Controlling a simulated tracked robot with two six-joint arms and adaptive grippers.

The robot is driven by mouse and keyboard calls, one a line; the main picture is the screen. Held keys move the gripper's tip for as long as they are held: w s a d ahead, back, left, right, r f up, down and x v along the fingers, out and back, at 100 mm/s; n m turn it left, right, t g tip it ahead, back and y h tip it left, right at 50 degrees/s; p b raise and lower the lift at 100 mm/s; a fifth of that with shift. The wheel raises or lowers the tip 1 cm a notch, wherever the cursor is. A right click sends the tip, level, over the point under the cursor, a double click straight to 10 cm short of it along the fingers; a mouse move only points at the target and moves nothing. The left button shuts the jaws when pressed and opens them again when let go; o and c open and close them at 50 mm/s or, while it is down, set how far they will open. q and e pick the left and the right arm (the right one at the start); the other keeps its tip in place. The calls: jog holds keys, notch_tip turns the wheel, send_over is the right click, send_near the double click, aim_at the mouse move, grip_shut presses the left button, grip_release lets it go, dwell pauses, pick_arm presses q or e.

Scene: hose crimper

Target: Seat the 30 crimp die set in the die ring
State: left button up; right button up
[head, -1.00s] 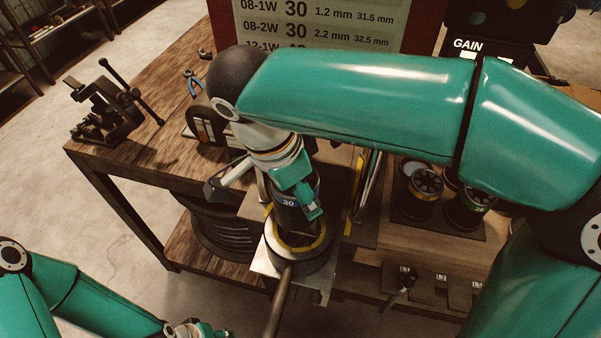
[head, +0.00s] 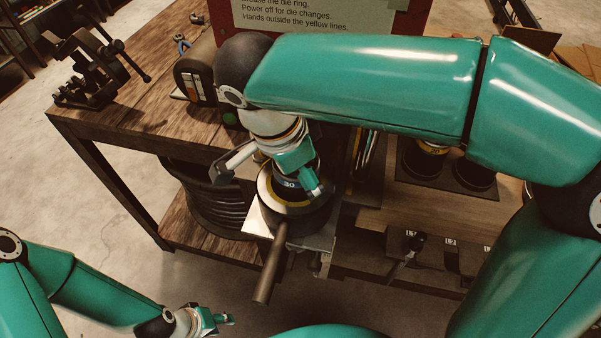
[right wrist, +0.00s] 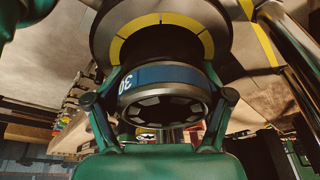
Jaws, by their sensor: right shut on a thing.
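The 30 crimp die set (head: 289,184), dark with a blue band marked 30, is in my right gripper (head: 296,176) just over the die ring (head: 316,219). In the right wrist view the gripper's fingers (right wrist: 160,100) are shut on both sides of the die set (right wrist: 165,82). The die ring (right wrist: 215,22), with yellow marks around its dark opening, lies right beyond it there. The blue band is still fully visible; I cannot tell how far the die set's far end enters the opening. My left gripper (head: 213,320) is low at left, away from these; its fingers are too small to judge.
A bar (head: 270,270) sticks out from the ring toward me. A wooden bench (head: 130,120) with a vise (head: 92,70) stands at left. A dark die tray (head: 450,172) and tagged hooks are at right. A sign (head: 315,15) stands behind.

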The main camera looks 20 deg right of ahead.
jog(key=o, duration=0.3)
jog(key=shift+s+a+f, duration=0.1)
jog(key=shift+s+f, duration=0.05)
jog(key=shift+f, duration=1.35)
jog(key=shift+o, duration=0.2)
jog(key=o, duration=1.4)
jog(key=shift+f+b, duration=0.1)
jog(key=shift+b, duration=0.2)
jog(key=shift+c, duration=0.2)
jog(key=v, duration=0.8)
jog(key=w+v, duration=0.1)
jog(key=v, duration=0.3)
jog(key=shift+s+d+r, duration=0.1)
jog(key=shift+d+r, duration=0.1)
jog(key=shift+r, duration=0.2)
jog(key=shift+s+r, duration=0.1)
jog(key=shift+r, duration=0.45)
